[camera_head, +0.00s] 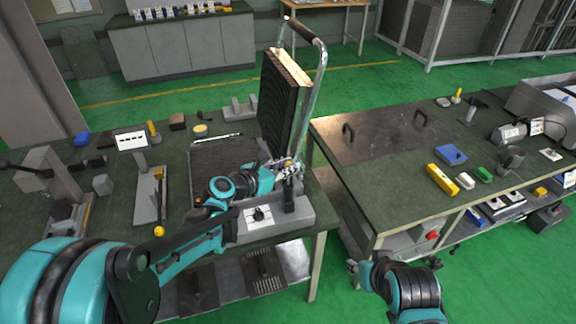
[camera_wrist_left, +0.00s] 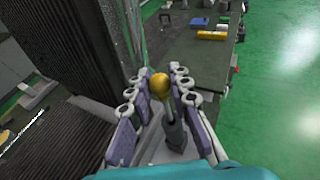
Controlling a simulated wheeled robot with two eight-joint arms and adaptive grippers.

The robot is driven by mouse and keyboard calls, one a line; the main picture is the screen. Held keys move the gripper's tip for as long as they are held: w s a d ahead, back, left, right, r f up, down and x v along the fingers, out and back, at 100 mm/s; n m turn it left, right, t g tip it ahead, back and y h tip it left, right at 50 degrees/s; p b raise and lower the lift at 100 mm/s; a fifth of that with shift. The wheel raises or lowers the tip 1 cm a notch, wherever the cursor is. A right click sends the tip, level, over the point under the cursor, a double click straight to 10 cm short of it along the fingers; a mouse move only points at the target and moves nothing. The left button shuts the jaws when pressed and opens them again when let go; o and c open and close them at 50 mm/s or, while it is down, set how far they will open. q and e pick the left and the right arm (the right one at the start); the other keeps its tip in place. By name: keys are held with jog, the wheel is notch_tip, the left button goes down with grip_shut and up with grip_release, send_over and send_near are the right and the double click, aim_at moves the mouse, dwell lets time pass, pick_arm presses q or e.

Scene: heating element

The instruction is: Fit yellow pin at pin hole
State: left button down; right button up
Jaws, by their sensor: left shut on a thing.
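My left gripper (camera_head: 290,170) is at the front right of the heating press, beside its raised plate. A pale shaft and a grey part show below the head. The fingers hide much of the pin in the head view. I cannot make out the pin hole. The press has a ribbed lower plate (camera_head: 225,158) and an upright ribbed upper plate (camera_head: 283,105). My right gripper (camera_head: 394,266) is low at the bottom, its jaws unclear.
The press's grey base (camera_head: 262,222) has a dial. A tall handle frame (camera_head: 322,75) stands right of the raised plate. A yellow-knobbed lever (camera_head: 159,231) stands to the left. The right bench (camera_head: 385,180) holds a yellow block (camera_head: 442,180) and a blue block (camera_head: 451,154). A gap separates the benches.

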pick_arm(q)
jog(key=shift+f+b, duration=0.85)
jog(key=shift+f, duration=0.25)
jog(key=c, duration=1.3)
grip_release()
jog(key=v, duration=1.2)
jog(key=s+a+f+m+g+y, duration=0.1)
jog(key=s+a+f+m+y, duration=0.1)
jog(key=s+m, duration=0.4)
jog(key=s+a+f+m+g+y, duration=0.1)
jog(key=s+a+f+m+y, duration=0.2)
jog(key=s+m, duration=0.4)
jog(key=s+a+f+m+g+y, duration=0.1)
jog(key=s+a+f+m+y, duration=0.2)
jog(key=m, duration=1.1)
jog(key=shift+s+a+f+m+g+y, duration=0.1)
jog(key=shift+s+a+y, duration=0.25)
jog(key=shift+s, duration=0.3)
jog(key=shift+s+a+f+m+g+y, duration=0.1)
jog(key=shift+s+a+y, duration=0.2)
jog(key=shift+s, duration=0.3)
jog(key=shift+s+a+f+m+g+y, duration=0.1)
jog(key=shift+s+a+y, duration=0.2)
jog(key=shift+s, duration=0.35)
